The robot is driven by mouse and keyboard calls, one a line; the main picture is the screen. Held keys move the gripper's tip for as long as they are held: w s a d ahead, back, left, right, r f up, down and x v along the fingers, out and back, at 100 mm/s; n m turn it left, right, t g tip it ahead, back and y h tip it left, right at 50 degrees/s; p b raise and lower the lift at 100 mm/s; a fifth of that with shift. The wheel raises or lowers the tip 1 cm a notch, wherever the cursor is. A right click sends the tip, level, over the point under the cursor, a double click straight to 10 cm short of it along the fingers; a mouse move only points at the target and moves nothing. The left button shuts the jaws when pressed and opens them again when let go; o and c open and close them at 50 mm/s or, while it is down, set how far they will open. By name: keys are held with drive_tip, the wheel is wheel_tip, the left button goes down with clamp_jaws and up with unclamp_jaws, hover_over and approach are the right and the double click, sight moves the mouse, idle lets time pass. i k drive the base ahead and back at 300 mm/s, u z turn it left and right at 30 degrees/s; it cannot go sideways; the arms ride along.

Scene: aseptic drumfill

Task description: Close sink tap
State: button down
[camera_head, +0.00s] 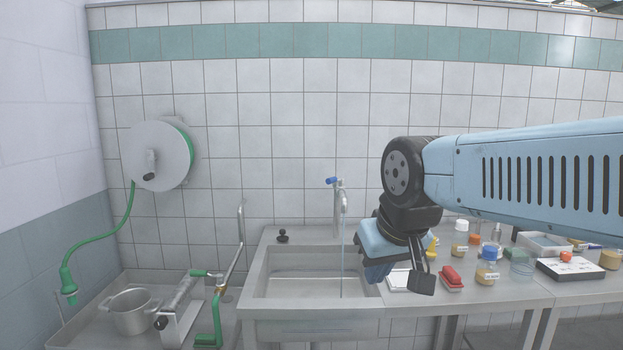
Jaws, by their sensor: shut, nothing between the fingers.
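The sink tap (340,197) is a grey metal faucet standing at the back of the sink, in front of the tiled wall. Its blue handle (331,181) sticks out to the left at the top. A thin stream of water (342,255) runs from the spout down into the sink basin (300,287). My gripper (422,284) is shut and empty. It hangs down to the right of the tap and the water, near the sink's right edge, apart from the handle. My wrist hides part of the counter behind it.
A black plug (282,236) sits on the sink's back left rim. The counter to the right holds a red brush (451,279), a blue-capped bottle (488,268) and several other items. At left are a metal pot (132,311), green-handled tools and a hose reel (157,156).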

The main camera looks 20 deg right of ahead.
sight(330, 180)
drive_tip(key=u, duration=0.1)
drive_tip(key=i, duration=1)
drive_tip(key=z, duration=0.05)
